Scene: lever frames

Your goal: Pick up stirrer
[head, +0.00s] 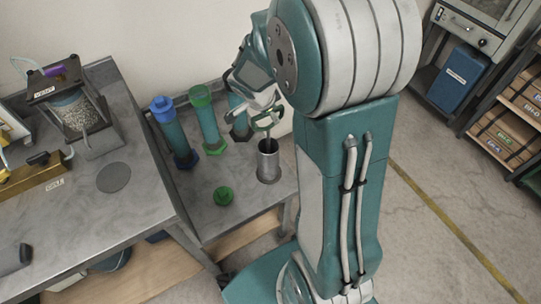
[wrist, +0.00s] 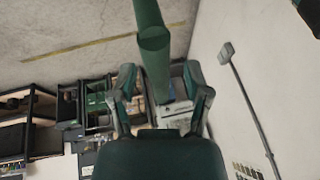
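The stirrer stands in a metal cup (head: 268,163) on the lower grey table, its lower end hidden inside. A green part at its top (head: 266,121) shows just above the cup in the head view, close to my gripper (head: 260,104). In the wrist view a thick green bar, which looks like the stirrer's handle (wrist: 155,55), runs down from the top edge between my gripper's fingers (wrist: 161,85). The fingers are spread, with a gap on each side of the bar. The head view does not show clearly whether they touch the stirrer.
Tall tubes with a blue cap (head: 161,104) and a green cap (head: 200,94) stand left of my gripper, with a third tube (head: 238,115) close behind it. A higher bench (head: 120,215) is at left.

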